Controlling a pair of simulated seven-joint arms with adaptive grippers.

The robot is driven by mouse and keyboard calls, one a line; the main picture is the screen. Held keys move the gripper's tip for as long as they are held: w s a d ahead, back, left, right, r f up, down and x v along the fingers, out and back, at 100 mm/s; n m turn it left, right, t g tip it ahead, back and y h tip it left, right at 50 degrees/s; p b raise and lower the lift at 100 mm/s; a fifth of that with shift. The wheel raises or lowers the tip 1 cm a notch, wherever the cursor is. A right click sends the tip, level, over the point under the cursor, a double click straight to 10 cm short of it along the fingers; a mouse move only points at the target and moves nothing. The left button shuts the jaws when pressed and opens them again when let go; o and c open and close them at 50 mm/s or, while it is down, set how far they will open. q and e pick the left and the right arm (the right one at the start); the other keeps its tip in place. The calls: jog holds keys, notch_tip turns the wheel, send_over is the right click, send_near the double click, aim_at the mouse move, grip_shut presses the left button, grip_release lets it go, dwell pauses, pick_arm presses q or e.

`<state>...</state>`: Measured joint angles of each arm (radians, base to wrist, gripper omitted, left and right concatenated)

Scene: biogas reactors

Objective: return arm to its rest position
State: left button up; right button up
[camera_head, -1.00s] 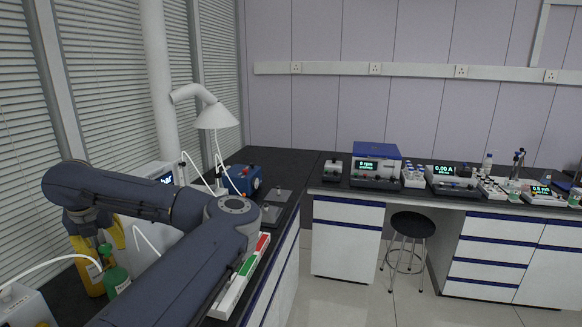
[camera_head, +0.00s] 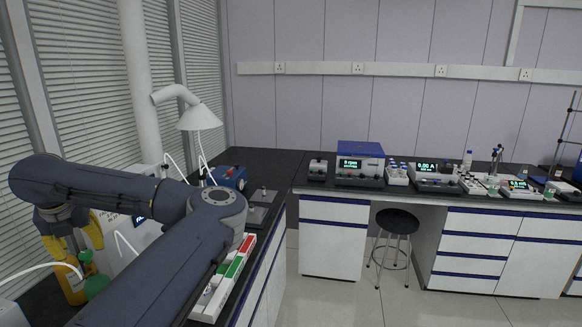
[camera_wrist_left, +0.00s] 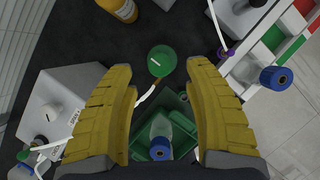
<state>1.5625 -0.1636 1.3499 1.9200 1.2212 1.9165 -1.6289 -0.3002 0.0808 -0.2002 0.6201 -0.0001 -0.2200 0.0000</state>
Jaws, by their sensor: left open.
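My left arm comes in from the lower left in the head view and bends back on itself over the left bench (camera_head: 258,240). My left gripper (camera_head: 72,240) has yellow fingers and points down beside the window blinds. In the wrist view the left gripper (camera_wrist_left: 157,70) is open, with its two yellow fingers wide apart and nothing held between them. A green round-topped object (camera_wrist_left: 161,60) shows between and beyond the fingertips; whether it is close to them I cannot tell. My right gripper is not in view.
A yellow bottle (camera_head: 71,284) stands under the gripper. A white rack with red and green parts (camera_head: 232,268) lies by the arm's elbow. A lamp-like white hood (camera_head: 198,118) hangs behind. The back bench holds several instruments; a stool (camera_head: 397,222) stands before it.

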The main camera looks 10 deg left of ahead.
aim_at(85, 253)
pick_arm(q)
jog(key=v, duration=0.8)
jog(key=x, duration=1.2)
jog(key=shift+s, duration=0.1)
jog(key=n, duration=0.1)
jog(key=n+g+y, duration=0.1)
jog(key=n, duration=0.1)
jog(key=shift+d+r+n, duration=0.1)
jog(key=shift+r+n, duration=0.1)
jog(key=shift+n, duration=0.1)
jog(key=n+g, duration=0.1)
jog(key=n, duration=0.2)
jog(key=n+g, duration=0.1)
jog(key=n, duration=0.2)
jog(key=shift+y, duration=0.3)
jog(key=n+g, duration=0.1)
jog(key=n, duration=0.1)
jog(key=n+g, duration=0.1)
jog(key=n, duration=0.2)
jog(key=shift+w, duration=0.2)
jog(key=shift+n+g+h, duration=0.45)
jog(key=shift+n, duration=0.8)
jog(key=shift+n+g+h, duration=0.45)
jog(key=shift+n, duration=0.8)
